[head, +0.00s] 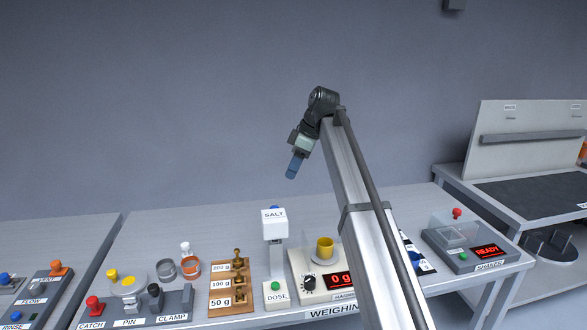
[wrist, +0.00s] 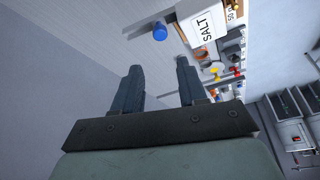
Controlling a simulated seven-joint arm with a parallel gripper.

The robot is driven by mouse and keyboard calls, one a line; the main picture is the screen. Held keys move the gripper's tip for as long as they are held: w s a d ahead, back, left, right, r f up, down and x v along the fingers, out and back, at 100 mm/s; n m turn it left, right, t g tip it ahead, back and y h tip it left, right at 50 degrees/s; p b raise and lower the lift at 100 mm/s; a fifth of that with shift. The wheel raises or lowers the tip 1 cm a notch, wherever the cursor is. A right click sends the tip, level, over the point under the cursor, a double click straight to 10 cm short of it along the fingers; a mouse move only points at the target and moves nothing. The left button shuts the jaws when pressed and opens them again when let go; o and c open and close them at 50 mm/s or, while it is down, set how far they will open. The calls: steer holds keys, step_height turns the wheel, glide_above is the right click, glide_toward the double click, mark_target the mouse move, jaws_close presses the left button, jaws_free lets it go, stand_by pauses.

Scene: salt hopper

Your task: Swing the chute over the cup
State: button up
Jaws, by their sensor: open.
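The salt hopper (head: 274,222) is a white box marked SALT on a post, with a green DOSE button (head: 275,286) on its base. In the wrist view the hopper (wrist: 205,28) is at the upper right, with a blue knob (wrist: 160,32) beside it. I cannot clearly make out the chute or which way it points. The yellow cup (head: 324,249) stands on the balance (head: 307,288), right of the hopper. My gripper (head: 292,170) is open and empty, high above the bench behind the hopper. In the wrist view its fingers (wrist: 158,80) are apart, touching nothing.
Brass weights (head: 237,276) on a wooden block, glass vessels (head: 166,268) and a clamp station (head: 172,300) stand left of the hopper. The shaker (head: 463,245) is at the right. My arm crosses in front of the balance's right side. The bench's back strip is clear.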

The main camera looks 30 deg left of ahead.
steer(key=shift+s+a, duration=0.1)
steer(key=shift+c, duration=0.8)
steer(key=shift+n+g+h, duration=0.4)
steer(key=shift+n+g, duration=0.1)
steer(key=shift+n, duration=0.4)
steer(key=s+a+f, duration=0.1)
steer(key=s+a, duration=0.5)
steer(key=a, duration=0.1)
steer(key=s+a+f, duration=0.1)
steer(key=s+a, duration=0.2)
steer(key=shift+s+a+f, duration=0.25)
steer(key=shift+f, duration=0.05)
jaws_close()
steer(key=s+a+f+t+h, duration=0.1)
steer(key=a+f+t+h, duration=0.15)
steer(key=a, duration=0.25)
steer(key=s+a+f+t+h, duration=0.1)
steer(key=a+f+h, duration=0.15)
steer(key=a, duration=0.25)
steer(key=w+d+r+t+h, duration=0.1)
steer(key=w+d+t+h, duration=0.1)
steer(key=w+d, duration=0.25)
steer(key=w+d+f, duration=0.5)
steer(key=f, duration=0.4)
steer(key=shift+d+n, duration=0.3)
steer(key=shift+n, duration=0.1)
